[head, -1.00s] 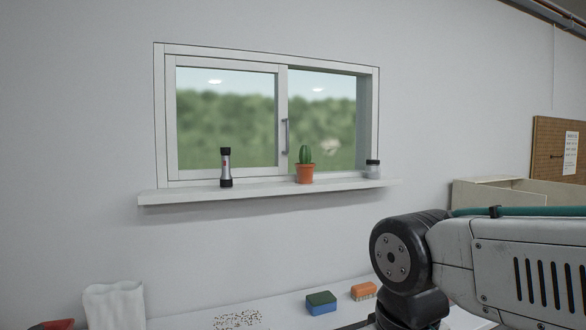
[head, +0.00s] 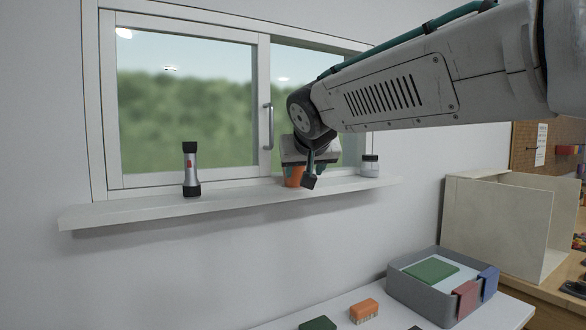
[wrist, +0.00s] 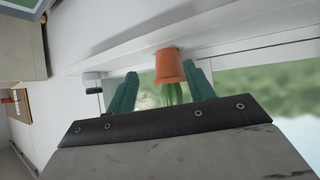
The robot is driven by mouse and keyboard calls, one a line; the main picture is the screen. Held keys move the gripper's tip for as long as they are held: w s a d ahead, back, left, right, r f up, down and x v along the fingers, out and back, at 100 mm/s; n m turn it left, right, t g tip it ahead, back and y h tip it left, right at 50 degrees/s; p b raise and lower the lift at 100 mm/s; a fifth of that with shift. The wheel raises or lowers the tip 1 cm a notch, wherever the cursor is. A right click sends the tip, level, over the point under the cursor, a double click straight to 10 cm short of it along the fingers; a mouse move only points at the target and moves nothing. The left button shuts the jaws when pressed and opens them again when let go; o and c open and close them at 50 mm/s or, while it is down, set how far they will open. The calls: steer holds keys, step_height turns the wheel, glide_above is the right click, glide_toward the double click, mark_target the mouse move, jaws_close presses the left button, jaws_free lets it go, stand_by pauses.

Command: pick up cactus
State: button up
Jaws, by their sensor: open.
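The cactus stands upright in an orange pot (head: 293,176) on the white window sill (head: 130,212). In the head view my gripper (head: 302,180) is in front of it and hides the green cactus and part of the pot. In the wrist view, which is turned over, the orange pot (wrist: 169,66) and green cactus (wrist: 172,93) show between the two teal fingers of my gripper (wrist: 160,72). The gripper is open, with a gap visible on the left finger's side. The right finger looks very near the pot; I cannot tell whether it touches.
A black and silver flashlight (head: 190,170) stands on the sill to the left. A small jar (head: 369,166) stands to the right, close to my gripper. The window (head: 268,125) is behind. Below are a grey bin (head: 415,300) and an orange brush (head: 364,309).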

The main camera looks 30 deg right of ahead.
steer(key=w+d+r+t, duration=0.2)
steer(key=w+r, duration=0.5)
steer(key=shift+m+t+h, duration=0.3)
steer(key=shift+h, duration=0.1)
steer(key=x, duration=0.7)
steer(key=shift+f, duration=0.1)
steer(key=shift+s, duration=0.1)
jaws_close()
